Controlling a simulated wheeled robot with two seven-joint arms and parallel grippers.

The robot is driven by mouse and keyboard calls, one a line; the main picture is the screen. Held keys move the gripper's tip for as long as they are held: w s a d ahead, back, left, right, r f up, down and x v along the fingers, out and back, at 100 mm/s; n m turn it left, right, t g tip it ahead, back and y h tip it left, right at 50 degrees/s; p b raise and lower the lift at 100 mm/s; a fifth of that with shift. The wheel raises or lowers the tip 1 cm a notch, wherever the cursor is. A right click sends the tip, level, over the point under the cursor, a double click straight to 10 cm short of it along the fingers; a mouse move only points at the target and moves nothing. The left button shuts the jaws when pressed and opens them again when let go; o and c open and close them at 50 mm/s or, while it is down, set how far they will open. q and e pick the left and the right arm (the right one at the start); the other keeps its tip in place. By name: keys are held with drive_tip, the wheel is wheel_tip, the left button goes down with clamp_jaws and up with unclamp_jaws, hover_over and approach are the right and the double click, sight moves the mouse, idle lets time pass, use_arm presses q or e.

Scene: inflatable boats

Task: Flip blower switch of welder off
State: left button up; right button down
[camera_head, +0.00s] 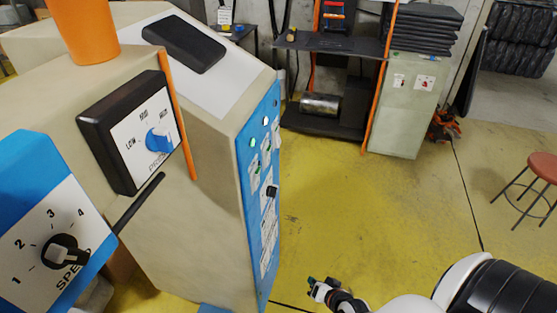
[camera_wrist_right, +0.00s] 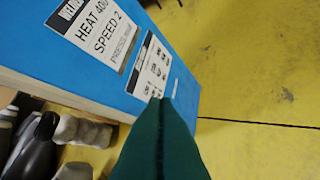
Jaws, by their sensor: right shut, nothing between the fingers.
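The welder (camera_head: 190,225) is a large beige cabinet with a blue side panel (camera_head: 262,235) at the left of the head view. The panel carries round lit buttons (camera_head: 265,121), white labels and a small black switch (camera_head: 271,191). I cannot read which control is the blower switch. My right gripper (camera_head: 318,288) is low, to the right of the panel and apart from it. In the wrist view its green fingers (camera_wrist_right: 160,105) are together and empty, in front of the blue panel (camera_wrist_right: 60,75) with its "HEAT 400 SPEED 2" label (camera_wrist_right: 95,25). My left gripper is not in view.
A shelf (camera_head: 330,46) and grey cabinet (camera_head: 405,115) stand behind, a red stool (camera_head: 543,168) at right. Yellow floor (camera_head: 370,215) between is clear.

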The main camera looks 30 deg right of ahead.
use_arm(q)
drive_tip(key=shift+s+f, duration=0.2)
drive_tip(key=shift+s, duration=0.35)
use_arm(e)
drive_tip(key=w+d+r+m+t, duration=0.1)
drive_tip(key=w+r+m+t, duration=0.1)
drive_tip(key=r, duration=0.8)
drive_tip(key=w+d+r+m+t, duration=0.1)
drive_tip(key=w+r+m+t, duration=0.2)
drive_tip(key=r, duration=0.8)
drive_tip(key=w+d+r+m+t+h, duration=0.1)
drive_tip(key=w+r+m+t, duration=0.2)
drive_tip(key=r, duration=0.7)
drive_tip(key=shift+w+d+r+m, duration=0.3)
drive_tip(key=shift+w+r+m, duration=0.1)
drive_tip(key=shift+w+m, duration=0.75)
drive_tip(key=p, duration=0.2)
approach(269, 156)
drive_tip(key=w+d, duration=0.4)
drive_tip(key=d, duration=0.1)
use_arm(q)
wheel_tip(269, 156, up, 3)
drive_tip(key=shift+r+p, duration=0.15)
drive_tip(key=shift+p, duration=0.4)
use_arm(e)
drive_tip(key=w+a, duration=0.1)
drive_tip(key=w+a+r, duration=0.1)
drive_tip(key=w+a, duration=0.1)
